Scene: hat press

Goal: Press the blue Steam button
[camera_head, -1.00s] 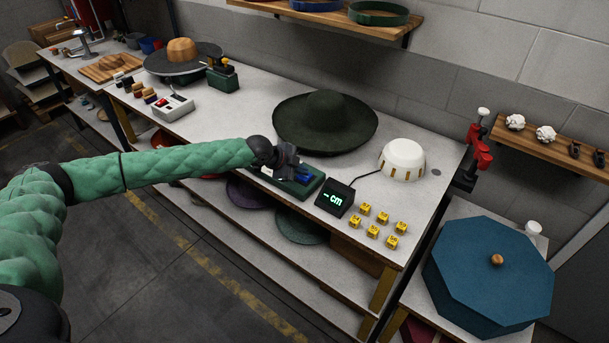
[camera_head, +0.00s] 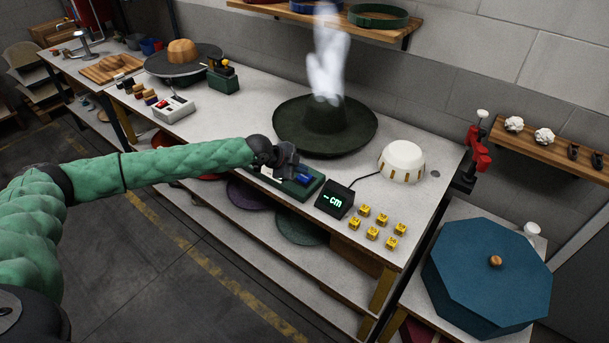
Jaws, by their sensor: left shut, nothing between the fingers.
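The blue Steam button (camera_head: 304,179) sits on a dark green control box (camera_head: 314,187) near the front edge of the white table. My left gripper (camera_head: 291,171) is shut with nothing in it, and its tips are at the button, partly hiding the box. I cannot tell whether they touch the button. The dark green hat (camera_head: 355,139) lies just behind the box, with white steam (camera_head: 326,60) rising from its crown. My right gripper is not in view.
A black display (camera_head: 335,199) reading "-- cm" and several yellow cubes (camera_head: 371,233) stand right of the box. A white dome (camera_head: 402,160) is behind them. A blue octagonal lid (camera_head: 490,275) lies on the side table. Free tabletop (camera_head: 232,120) lies left of the hat.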

